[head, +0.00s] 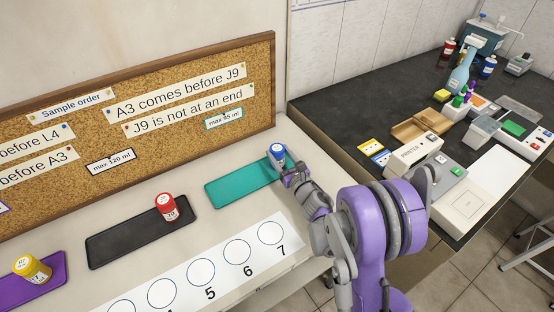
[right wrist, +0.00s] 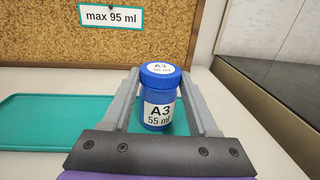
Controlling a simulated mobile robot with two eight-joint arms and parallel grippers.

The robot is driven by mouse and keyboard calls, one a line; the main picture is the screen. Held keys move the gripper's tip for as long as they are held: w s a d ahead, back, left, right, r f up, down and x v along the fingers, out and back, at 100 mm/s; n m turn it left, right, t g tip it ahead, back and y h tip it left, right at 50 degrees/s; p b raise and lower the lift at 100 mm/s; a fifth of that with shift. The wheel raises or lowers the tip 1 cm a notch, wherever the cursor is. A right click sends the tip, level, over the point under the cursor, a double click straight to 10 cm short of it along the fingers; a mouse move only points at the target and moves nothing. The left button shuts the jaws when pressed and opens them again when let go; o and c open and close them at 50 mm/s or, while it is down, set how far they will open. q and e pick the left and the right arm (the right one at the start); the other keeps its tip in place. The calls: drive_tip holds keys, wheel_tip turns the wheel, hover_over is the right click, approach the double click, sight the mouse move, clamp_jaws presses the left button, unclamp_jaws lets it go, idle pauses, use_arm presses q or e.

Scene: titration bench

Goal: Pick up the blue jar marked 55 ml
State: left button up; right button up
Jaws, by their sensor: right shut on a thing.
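The blue jar (head: 277,154) with a white label stands upright at the right end of the teal mat (head: 227,188). In the right wrist view the jar (right wrist: 158,96) reads "A3 55 ml" and has a blue lid with a white top. My right gripper (head: 287,172) is at the jar in the head view. In the right wrist view its two grey fingers (right wrist: 160,98) lie on either side of the jar, shut on it. Whether the jar's base touches the mat is hidden. My left gripper is not in view.
A red jar (head: 167,207) stands on a black mat (head: 125,238), and a yellow jar (head: 32,268) on a purple mat (head: 52,281). A numbered white strip (head: 187,283) lies in front. A corkboard (head: 190,77) stands behind. A dark bench (head: 358,97) with equipment is at right.

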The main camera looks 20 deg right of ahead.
drive_tip(key=c, duration=0.7)
drive_tip(key=shift+r, duration=0.15)
